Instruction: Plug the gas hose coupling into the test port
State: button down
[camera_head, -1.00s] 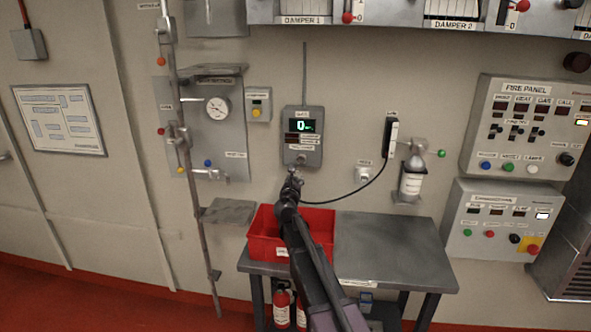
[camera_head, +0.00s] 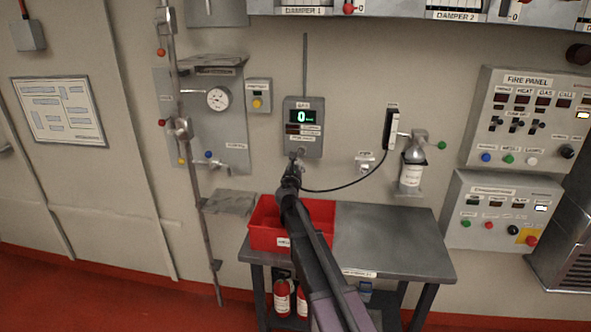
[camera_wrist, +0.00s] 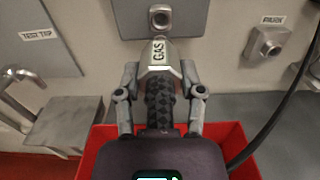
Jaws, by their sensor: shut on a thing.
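The gas hose coupling (camera_wrist: 158,62) has a pale metal head labelled GAS and a black checkered grip. My gripper (camera_wrist: 159,98) is shut on that grip, one finger on each side; in the head view my gripper (camera_head: 292,172) is just below the grey gas monitor (camera_head: 303,127). The test port (camera_wrist: 160,18) is a round metal fitting on the monitor's lower face, directly ahead of the coupling's head. Whether the head touches the port cannot be told. A black hose (camera_wrist: 275,115) curves at the right, and in the head view it runs up to a wall handset.
A red bin (camera_head: 265,240) stands on the grey table (camera_head: 390,245) below my gripper. A parking fitting (camera_wrist: 268,42) sits on the wall to the right. Pipework and a grey ledge (camera_head: 229,202) are at left. The table's right side is clear.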

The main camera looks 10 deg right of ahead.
jog(key=shift+x, duration=2.3)
jog(key=shift+x, duration=1.8)
dwell(0.6)
jog(key=shift+c, duration=0.6)
grip_release()
jog(key=shift+d, duration=0.15)
jog(key=shift+s, duration=0.1)
jog(key=v, duration=1.2)
